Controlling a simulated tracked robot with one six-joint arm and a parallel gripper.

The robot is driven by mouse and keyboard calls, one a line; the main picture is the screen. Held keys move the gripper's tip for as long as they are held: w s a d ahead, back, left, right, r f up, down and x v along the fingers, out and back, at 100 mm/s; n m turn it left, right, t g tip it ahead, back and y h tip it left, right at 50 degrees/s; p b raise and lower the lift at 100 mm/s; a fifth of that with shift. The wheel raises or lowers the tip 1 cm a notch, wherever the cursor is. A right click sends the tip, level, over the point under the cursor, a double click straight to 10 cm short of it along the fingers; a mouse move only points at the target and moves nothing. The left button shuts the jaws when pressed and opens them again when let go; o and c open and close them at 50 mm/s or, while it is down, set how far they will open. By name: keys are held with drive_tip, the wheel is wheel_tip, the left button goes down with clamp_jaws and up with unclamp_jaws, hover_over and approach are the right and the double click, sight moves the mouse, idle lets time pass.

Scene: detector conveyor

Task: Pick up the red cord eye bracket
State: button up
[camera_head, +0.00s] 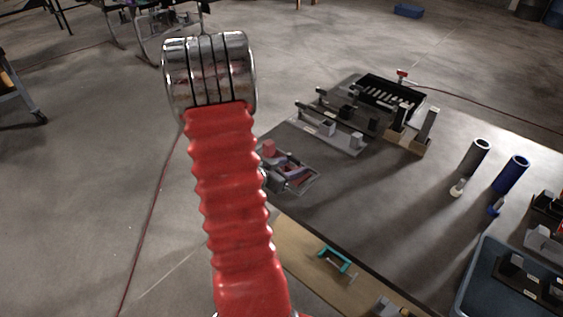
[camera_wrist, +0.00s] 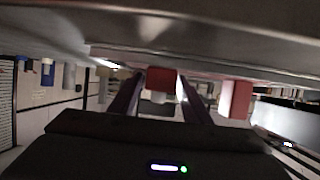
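In the wrist view, a red block (camera_wrist: 162,77) shows beyond and between the two dark fingers of my gripper (camera_wrist: 162,84). It looks like the red cord eye bracket, but no eye can be made out. The fingers stand apart, one on each side of it; I cannot tell whether they touch it. A second red block (camera_wrist: 235,98) stands to the right, outside the fingers. In the head view, a reddish block (camera_head: 268,148) shows beside my red arm, at a small grey tray (camera_head: 301,186) with purplish finger-like parts over it. My arm hides part of this area.
The dark table (camera_head: 400,205) carries grey fixtures (camera_head: 343,137), a black slotted box (camera_head: 388,92), a blue cylinder (camera_head: 511,174) and a blue bin (camera_head: 466,280). A small red piece (camera_head: 402,75) stands near a red cord. A teal handle (camera_head: 335,260) lies on the tan strip.

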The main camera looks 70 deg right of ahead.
clamp_jaws()
idle(0.3)
drive_tip(key=shift+r, duration=0.15)
drive_tip(key=shift+r, duration=4.95)
